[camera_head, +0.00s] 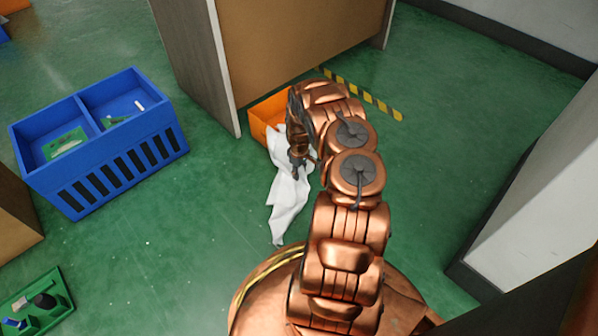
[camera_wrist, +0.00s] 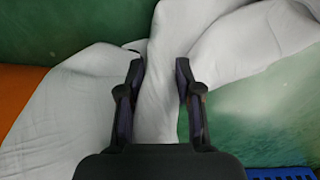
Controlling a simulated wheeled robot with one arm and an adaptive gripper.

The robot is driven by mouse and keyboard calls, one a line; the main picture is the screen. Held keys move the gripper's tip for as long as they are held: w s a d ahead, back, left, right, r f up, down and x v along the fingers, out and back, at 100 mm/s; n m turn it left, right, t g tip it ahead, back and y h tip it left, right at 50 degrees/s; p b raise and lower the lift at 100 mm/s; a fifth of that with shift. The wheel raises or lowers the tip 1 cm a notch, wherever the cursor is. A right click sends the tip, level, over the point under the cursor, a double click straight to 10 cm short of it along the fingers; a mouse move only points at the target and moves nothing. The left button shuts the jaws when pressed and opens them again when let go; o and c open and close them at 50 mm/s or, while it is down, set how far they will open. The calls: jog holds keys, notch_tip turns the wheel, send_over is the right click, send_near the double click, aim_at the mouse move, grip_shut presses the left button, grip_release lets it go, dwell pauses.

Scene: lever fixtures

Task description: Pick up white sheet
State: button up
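The white sheet (camera_head: 288,196) hangs crumpled from the orange bin down to the green floor, with its lower end spread on the floor. My gripper (camera_head: 298,158) points down at the sheet's upper part, beside the bin. In the wrist view, my gripper (camera_wrist: 160,68) has its two dark fingers apart, with a narrow upright fold of the sheet (camera_wrist: 158,95) between them. The sheet spreads wide to the left and upper right beyond the fingers. My gripper looks open; firm contact with the fold cannot be made out.
The orange bin (camera_head: 264,112) stands against a brown cabinet (camera_head: 290,45). A blue two-compartment crate (camera_head: 110,160) is at left. A green tray with small items (camera_head: 35,300) lies at lower left. A white-grey block (camera_head: 535,215) stands at right. The floor between crate and sheet is clear.

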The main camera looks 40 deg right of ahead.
grip_shut()
dwell(0.6)
notch_tip(320, 180, up, 12)
jog(key=p, duration=1)
notch_tip(320, 180, up, 27)
jog(key=p, duration=1.1)
jog(key=shift+p, duration=0.4)
